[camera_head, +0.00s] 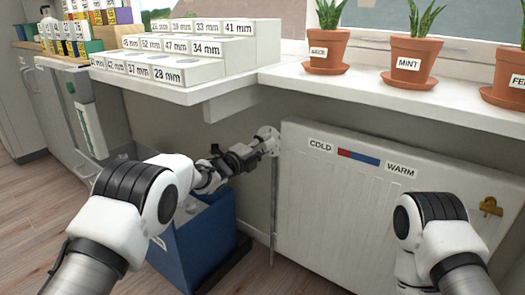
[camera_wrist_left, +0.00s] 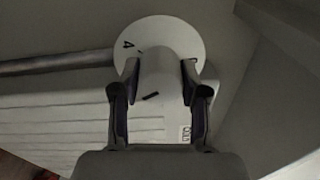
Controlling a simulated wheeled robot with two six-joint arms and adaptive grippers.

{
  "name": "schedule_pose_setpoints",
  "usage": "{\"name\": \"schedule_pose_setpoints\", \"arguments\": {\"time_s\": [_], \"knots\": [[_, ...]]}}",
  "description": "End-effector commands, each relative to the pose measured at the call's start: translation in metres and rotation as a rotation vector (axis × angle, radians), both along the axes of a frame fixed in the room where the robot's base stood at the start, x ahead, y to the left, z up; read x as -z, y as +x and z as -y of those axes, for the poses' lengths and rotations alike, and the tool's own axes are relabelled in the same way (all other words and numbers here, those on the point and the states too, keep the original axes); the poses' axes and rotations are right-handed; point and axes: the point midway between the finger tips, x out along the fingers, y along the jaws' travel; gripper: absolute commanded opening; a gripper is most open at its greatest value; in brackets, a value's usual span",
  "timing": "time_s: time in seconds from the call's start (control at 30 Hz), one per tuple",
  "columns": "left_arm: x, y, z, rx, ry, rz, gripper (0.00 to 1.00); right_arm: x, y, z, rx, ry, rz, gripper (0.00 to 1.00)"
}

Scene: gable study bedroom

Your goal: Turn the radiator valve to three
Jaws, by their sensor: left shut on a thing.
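The white radiator valve (camera_head: 268,140) sits at the upper left corner of the white radiator (camera_head: 345,215). In the left wrist view its round dial plate (camera_wrist_left: 178,32) carries small dark marks, too unclear to read for sure. Its white knob (camera_wrist_left: 158,75) has a short black line on it. My left gripper (camera_head: 258,148) is shut on the knob, one finger on each side, as the left wrist view (camera_wrist_left: 160,82) shows. The fingers hide the knob's sides. My right arm shows at the lower right, but its gripper is out of view.
A COLD to WARM strip (camera_head: 358,158) is on the radiator, and a brass-coloured fitting (camera_head: 490,206) is at its right. A blue bin (camera_head: 195,245) stands below my left arm. The white sill (camera_head: 400,100) with potted plants overhangs the radiator. A stepped size rack (camera_head: 190,55) stands left.

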Motion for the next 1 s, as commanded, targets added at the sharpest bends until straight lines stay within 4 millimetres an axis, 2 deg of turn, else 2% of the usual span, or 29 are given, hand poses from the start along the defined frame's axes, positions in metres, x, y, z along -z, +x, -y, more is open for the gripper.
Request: {"name": "schedule_pose_setpoints", "arguments": {"time_s": [0.03, 0.4, 0.9, 0.93, 1.0], "knots": [[0.0044, -0.0004, 0.0001, 0.000, 0.026, 0.015, 0.09, 0.0049, 0.0000, 0.0000, 0.000, 0.000, 0.000, 0.40], [0.0027, -0.0004, 0.0003, 0.001, 0.158, 0.110, 0.09, 0.0136, 0.0001, 0.0000, 0.000, 0.000, 0.000, 0.40], [0.0022, -0.0005, 0.0003, 0.001, 0.176, 0.123, 0.09, 0.0140, 0.0002, 0.0001, 0.001, 0.000, 0.001, 0.40], [0.0022, -0.0005, 0.0003, 0.001, 0.176, 0.123, 0.48, 0.0140, 0.0002, 0.0001, 0.001, 0.000, 0.001, 0.40], [0.0020, -0.0004, 0.0003, 0.001, 0.176, 0.123, 0.69, 0.0140, 0.0002, 0.0001, 0.001, 0.000, 0.001, 0.40]]}}
